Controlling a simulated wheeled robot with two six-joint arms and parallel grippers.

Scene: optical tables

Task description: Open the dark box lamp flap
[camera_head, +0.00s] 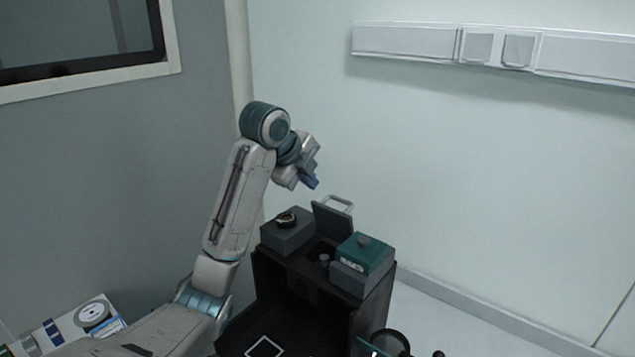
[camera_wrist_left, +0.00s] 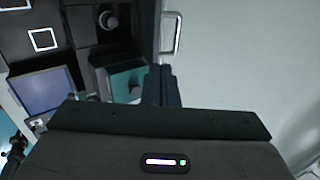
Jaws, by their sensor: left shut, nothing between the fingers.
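The dark box (camera_head: 375,305) is black and stands below my left gripper. Its lamp flap (camera_head: 333,219) is a dark panel standing raised and tilted at the back of the box top, with a pale loop handle (camera_head: 340,203) at its upper edge. A dark opening shows in front of it. In the left wrist view the handle (camera_wrist_left: 178,36) lies just beyond my fingers. My left gripper (camera_head: 313,183) is shut and empty, above and a little left of the flap, apart from it in the head view. My right gripper is not in view.
A grey block with a black round knob (camera_head: 287,219) sits left of the opening, and a teal-topped unit (camera_head: 362,254) right of it. The box front is open, with a white square outline (camera_head: 264,347) inside. A wall stands close behind; the air right of the box is clear.

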